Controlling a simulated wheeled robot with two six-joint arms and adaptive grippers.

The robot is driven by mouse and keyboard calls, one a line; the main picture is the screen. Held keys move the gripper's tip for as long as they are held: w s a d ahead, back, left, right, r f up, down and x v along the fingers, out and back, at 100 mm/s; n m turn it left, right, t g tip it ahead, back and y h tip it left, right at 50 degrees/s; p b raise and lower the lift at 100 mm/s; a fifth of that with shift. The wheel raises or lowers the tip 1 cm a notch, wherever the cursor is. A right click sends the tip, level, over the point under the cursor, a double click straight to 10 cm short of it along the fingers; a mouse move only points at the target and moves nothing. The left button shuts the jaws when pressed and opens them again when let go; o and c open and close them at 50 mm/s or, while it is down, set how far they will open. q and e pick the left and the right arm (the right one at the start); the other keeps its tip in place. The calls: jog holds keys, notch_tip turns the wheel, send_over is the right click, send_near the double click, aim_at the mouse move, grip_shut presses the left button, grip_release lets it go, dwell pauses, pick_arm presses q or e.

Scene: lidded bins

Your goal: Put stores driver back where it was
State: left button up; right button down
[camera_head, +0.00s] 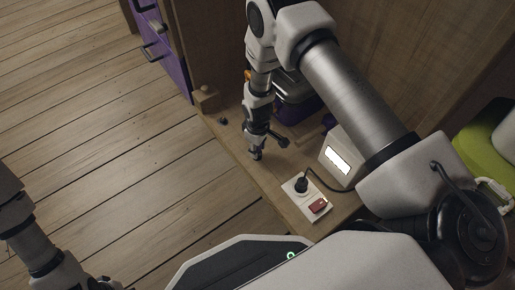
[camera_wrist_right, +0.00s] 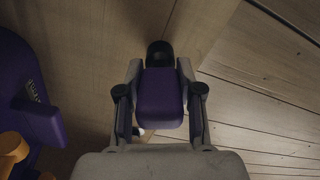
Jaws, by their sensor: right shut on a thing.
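My right gripper (camera_head: 256,150) reaches down over the wooden counter near its left edge. In the right wrist view, its two fingers (camera_wrist_right: 160,98) are closed on the sides of a purple block-shaped body with a black rounded end, which looks like the driver (camera_wrist_right: 160,92). A wooden surface lies behind the driver. Whether the driver touches it, I cannot tell. In the head view the driver is mostly hidden by the gripper. Of my left arm, the lower links show at the bottom left; its fingers cannot be made out.
A purple bin with yellow clips (camera_wrist_right: 30,115) stands left. Purple drawers (camera_head: 158,45) stand behind.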

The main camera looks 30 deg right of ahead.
jog(key=shift+f, duration=0.2)
jog(key=c, duration=0.7)
grip_release()
jog(key=shift+c, duration=0.2)
notch_tip(320, 180, up, 12)
jog(key=p, duration=0.5)
jog(key=shift+f+p, duration=0.25)
jog(key=shift+p, duration=0.15)
jog(key=shift+s+r, duration=0.1)
jog(key=shift+r, duration=0.4)
jog(key=s+f+m, duration=0.2)
jog(key=s+m, duration=0.1)
jog(key=s, duration=1)
jog(key=s+f+m, duration=0.2)
jog(key=s+m, duration=0.2)
jog(key=s, duration=0.8)
notch_tip(320, 180, up, 41)
jog(key=p, duration=4.1)
jog(key=shift+p, duration=0.4)
